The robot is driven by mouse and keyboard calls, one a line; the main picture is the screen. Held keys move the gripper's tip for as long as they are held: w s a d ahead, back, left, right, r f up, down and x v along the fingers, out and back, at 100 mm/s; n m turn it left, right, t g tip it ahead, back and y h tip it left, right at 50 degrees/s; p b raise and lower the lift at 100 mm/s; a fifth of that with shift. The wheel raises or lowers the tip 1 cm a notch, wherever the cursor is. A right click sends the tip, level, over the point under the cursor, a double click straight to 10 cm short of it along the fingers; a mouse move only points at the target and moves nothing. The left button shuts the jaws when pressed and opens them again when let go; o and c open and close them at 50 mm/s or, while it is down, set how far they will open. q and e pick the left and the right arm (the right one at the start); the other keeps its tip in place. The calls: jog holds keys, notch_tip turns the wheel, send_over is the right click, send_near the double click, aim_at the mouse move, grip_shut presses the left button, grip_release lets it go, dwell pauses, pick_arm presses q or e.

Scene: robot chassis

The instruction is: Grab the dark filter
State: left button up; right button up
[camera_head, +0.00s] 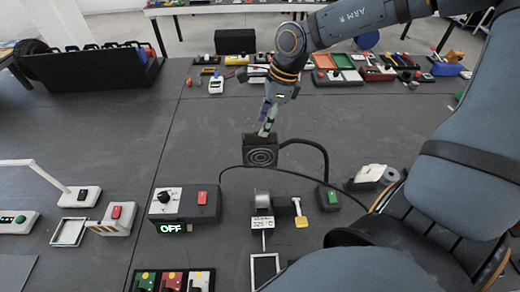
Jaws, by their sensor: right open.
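A dark square box (263,154) with pale concentric rings on its front face stands near the middle of the table in the head view. It looks like the dark filter, but I cannot be sure. My right gripper (267,128) reaches down from above, its fingertips at the box's top edge. It is open. I cannot tell whether the fingers touch the box or straddle it. My left gripper is not in view.
A black hose (318,150) curves from the box's right side toward a small unit with a green switch (328,198). A control box (186,204) showing "OFF" stands front left. Tools and bins line the back edge. Bare table lies left of the filter.

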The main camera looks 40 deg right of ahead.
jog(key=shift+s+f+p, duration=0.1)
jog(key=shift+f+p, duration=0.35)
jog(key=shift+p, duration=0.05)
jog(key=x, duration=0.2)
jog(key=p+x, duration=0.1)
jog(key=shift+s+f, duration=0.1)
jog(key=shift+f, duration=0.6)
jog(key=shift+r, duration=0.1)
jog(key=c, duration=0.4)
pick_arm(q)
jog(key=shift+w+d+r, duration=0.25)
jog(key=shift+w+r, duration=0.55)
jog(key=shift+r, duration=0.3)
pick_arm(e)
grip_shut()
